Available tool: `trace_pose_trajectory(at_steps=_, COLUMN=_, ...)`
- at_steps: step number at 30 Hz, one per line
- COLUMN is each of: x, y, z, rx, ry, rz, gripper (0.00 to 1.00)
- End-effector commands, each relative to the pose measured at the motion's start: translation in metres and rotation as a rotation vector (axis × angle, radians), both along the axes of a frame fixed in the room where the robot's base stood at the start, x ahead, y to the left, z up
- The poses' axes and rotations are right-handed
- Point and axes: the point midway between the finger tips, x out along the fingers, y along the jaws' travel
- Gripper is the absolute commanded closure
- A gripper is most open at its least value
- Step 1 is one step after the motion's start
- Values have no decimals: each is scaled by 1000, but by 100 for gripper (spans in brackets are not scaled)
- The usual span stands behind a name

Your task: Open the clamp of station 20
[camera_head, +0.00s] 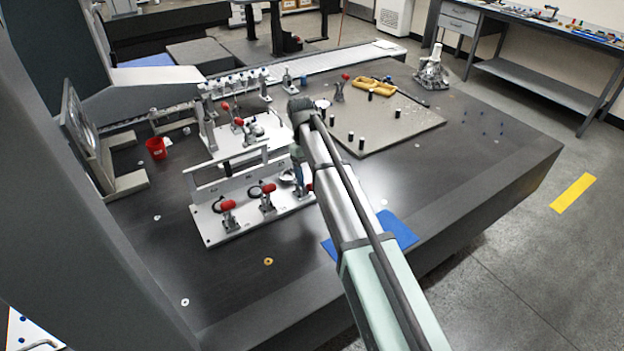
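The front white fixture (240,228) carries several toggle clamps with red grips. The left clamp (229,206), the middle clamp (268,189) and the right clamp (308,188) show in a row; the right one is partly hidden by my arm. A rear white fixture also carries red-gripped clamps (239,122). No station number is readable, so I cannot tell which clamp is station 20. My gripper (300,180) points down at the right end of the front fixture, close to the right clamp. Its fingers are mostly hidden, and contact cannot be told.
A red cup (156,148) stands left of the fixtures. A grey plate (410,125) with black pegs and a yellow tray (373,86) lie behind my arm. A blue mat (398,230) lies under my forearm. The table's front left is mostly clear.

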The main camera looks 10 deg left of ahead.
Motion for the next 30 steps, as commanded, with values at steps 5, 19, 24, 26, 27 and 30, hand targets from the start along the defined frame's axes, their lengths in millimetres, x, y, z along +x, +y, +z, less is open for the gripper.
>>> trace_pose_trajectory(at_steps=5, x=7, y=6, z=27, rx=0, ry=-1, rz=0, gripper=30)
trace_pose_trajectory(at_steps=19, x=10, y=10, z=51, rx=-1, ry=1, rz=0, gripper=30)
trace_pose_trajectory(at_steps=24, x=6, y=6, z=60, rx=21, ry=-21, rz=0, gripper=30)
trace_pose_trajectory(at_steps=26, x=2, y=3, z=69, rx=48, ry=-48, rz=-1, gripper=30)
trace_pose_trajectory(at_steps=27, x=-1, y=0, z=77, rx=69, ry=-69, rz=-1, gripper=30)
trace_pose_trajectory(at_steps=30, x=-6, y=-5, z=95, rx=122, ry=-122, rz=0, gripper=30)
